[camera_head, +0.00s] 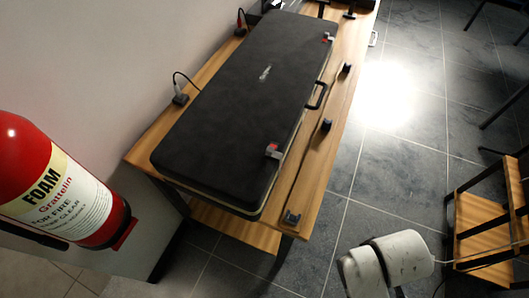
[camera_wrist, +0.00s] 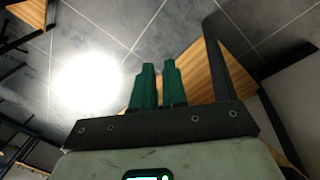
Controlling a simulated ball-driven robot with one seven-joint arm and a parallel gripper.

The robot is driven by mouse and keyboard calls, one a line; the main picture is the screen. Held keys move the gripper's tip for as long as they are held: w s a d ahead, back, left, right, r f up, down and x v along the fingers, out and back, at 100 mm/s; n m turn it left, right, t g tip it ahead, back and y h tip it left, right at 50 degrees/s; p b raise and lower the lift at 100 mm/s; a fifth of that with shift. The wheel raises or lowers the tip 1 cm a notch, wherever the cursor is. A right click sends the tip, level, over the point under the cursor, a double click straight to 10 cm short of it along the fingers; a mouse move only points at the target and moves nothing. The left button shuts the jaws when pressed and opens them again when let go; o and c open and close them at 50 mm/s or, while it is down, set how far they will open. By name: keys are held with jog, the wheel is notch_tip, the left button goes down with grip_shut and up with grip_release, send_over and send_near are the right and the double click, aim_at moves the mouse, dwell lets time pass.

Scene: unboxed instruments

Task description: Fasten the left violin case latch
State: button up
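The black violin case (camera_head: 235,100) lies closed on a wooden table in the head view. Two small grey-and-red latches sit on its long right-hand edge, with a handle (camera_head: 317,96) between them. One latch (camera_head: 273,151) is near the lower end and the other (camera_head: 327,37) near the upper end; whether each is fastened is too small to tell. My gripper (camera_wrist: 158,78) shows in the wrist view with two green fingers close together, a narrow gap between them, and nothing held. It is apart from the case; no latch shows in the wrist view.
The wooden table (camera_head: 321,150) has a bare strip along the case's right side, with small dark fittings on it. A red foam extinguisher (camera_head: 62,180) stands at left. A wooden shelf unit (camera_head: 482,215) stands at right.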

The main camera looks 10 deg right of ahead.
aim_at(269, 152)
jog(key=w+a+r+n+h, duration=0.1)
jog(key=w+a+n, duration=0.1)
jog(key=w+a+r+n+t+h+p, duration=0.1)
jog(key=w+a+r+n, duration=0.1)
jog(key=n, duration=0.1)
jog(key=w+a+r+n+h+p, duration=0.1)
jog(key=w+a+n, duration=0.1)
jog(key=w+n, duration=0.1)
jog(key=shift+r+t, duration=0.4)
grip_shut()
jog(key=w+a+r+n, duration=0.1)
jog(key=a, duration=0.1)
jog(key=w+a+r+n+t+h+p, duration=0.1)
jog(key=n, duration=0.1)
jog(key=w+a+r+n+t, duration=0.1)
jog(key=a+r+n, duration=0.1)
jog(key=shift+w+a+p, duration=0.1)
jog(key=shift+a+p, duration=0.2)
jog(key=shift+p, duration=0.1)
jog(key=a+r+n+t+p, duration=0.1)
jog(key=a+r+n+t, duration=0.2)
jog(key=a, duration=0.6)
jog(key=s+a+r+n+t+h, duration=0.1)
jog(key=a+r+n+t, duration=0.3)
jog(key=a+n, duration=0.5)
notch_tip(269, 152, up, 3)
jog(key=shift+f+n+t+p, duration=0.15)
jog(key=shift+n+t+p, duration=0.2)
jog(key=shift+n, duration=0.35)
